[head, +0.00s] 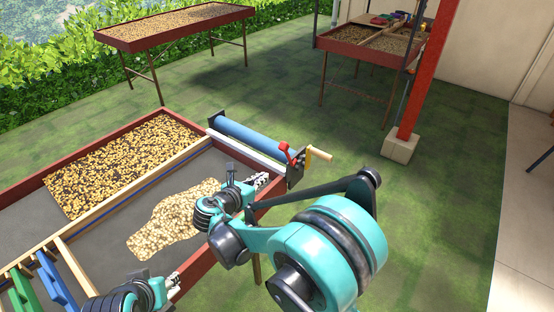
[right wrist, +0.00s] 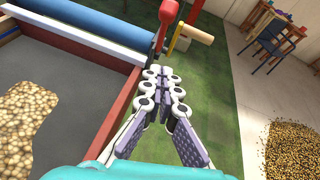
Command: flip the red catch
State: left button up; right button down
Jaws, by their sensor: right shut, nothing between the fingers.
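The red catch (head: 286,150) sits at the crank end of the blue roller (head: 250,136), beside a pale wooden crank handle (head: 319,153). In the right wrist view the catch (right wrist: 167,14) stands at the top, beyond my fingertips. My right gripper (head: 263,179) is shut and empty over the red-framed drying table's edge, short of the catch and apart from it. Its fingers (right wrist: 163,72) show close together in the right wrist view. My left gripper (head: 174,281) is at the bottom of the head view, near the table's front rim; its opening is unclear.
The drying table (head: 190,269) holds darker beans (head: 115,160) behind a wooden divider and a pale bean pile (head: 172,222) in front. Green and blue tools (head: 56,283) lie at lower left. A red post (head: 425,80) stands at right.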

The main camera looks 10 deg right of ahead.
jog(key=shift+d, duration=0.1)
jog(key=w+r+b+x, duration=0.1)
jog(key=b+x, duration=0.3)
jog(key=x, duration=0.9)
jog(key=shift+d+r, duration=0.2)
jog(key=shift+r, duration=0.6)
jog(key=shift+s, duration=0.1)
jog(key=w+d+r+g+y+p, duration=0.3)
jog(key=d+p, duration=0.4)
jog(key=p, duration=0.3)
jog(key=w+g+y, duration=0.1)
jog(key=w+y, duration=0.1)
jog(key=shift+w+m+g, duration=0.3)
jog(key=shift+m, duration=0.1)
jog(key=shift+d+r+p, duration=0.15)
jog(key=shift+r+p, duration=0.05)
jog(key=shift+p, duration=0.1)
